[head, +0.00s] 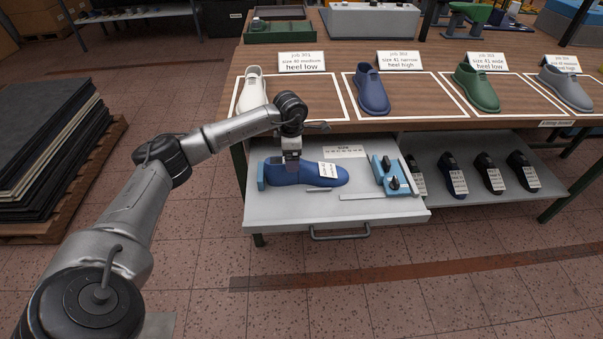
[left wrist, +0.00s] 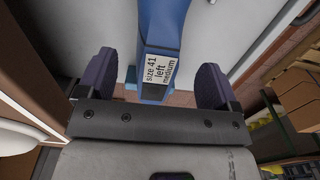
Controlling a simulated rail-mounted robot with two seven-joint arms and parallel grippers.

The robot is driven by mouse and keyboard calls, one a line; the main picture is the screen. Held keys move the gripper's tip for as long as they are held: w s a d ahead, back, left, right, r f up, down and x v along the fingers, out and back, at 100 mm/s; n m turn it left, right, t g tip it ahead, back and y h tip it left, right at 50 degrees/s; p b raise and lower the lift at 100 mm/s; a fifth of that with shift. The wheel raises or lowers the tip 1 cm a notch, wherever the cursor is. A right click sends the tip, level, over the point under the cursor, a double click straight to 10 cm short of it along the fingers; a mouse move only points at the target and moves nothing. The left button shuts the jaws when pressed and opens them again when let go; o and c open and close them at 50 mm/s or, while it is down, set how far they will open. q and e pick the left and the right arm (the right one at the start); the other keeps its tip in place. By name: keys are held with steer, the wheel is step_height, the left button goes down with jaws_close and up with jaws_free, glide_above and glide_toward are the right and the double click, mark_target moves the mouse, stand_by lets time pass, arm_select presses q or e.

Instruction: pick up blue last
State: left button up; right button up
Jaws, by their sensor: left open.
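My left gripper (head: 291,158) is over the last's left part, pointing down. In the left wrist view the gripper's two dark fingers (left wrist: 158,85) are open, one on each side of the blue last (left wrist: 160,25), with visible gaps. A label there reads "size 41 left medium". In the head view the fingertips are hard to make out against the last. My right gripper is in neither view.
The grey drawer (head: 280,213) also holds a light-blue fixture (head: 381,170) and a size card (head: 344,152). Several dark lasts stand on the shelf to its right.

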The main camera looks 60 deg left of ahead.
arm_select(q)
step_height(320, 180, down, 5)
steer(key=shift+r+b, duration=0.15)
steer(key=shift+b, duration=0.7)
steer(key=c, duration=1.2)
steer(key=shift+r, duration=0.1)
steer(key=shift+c, duration=1.2)
steer(key=shift+r, duration=0.15)
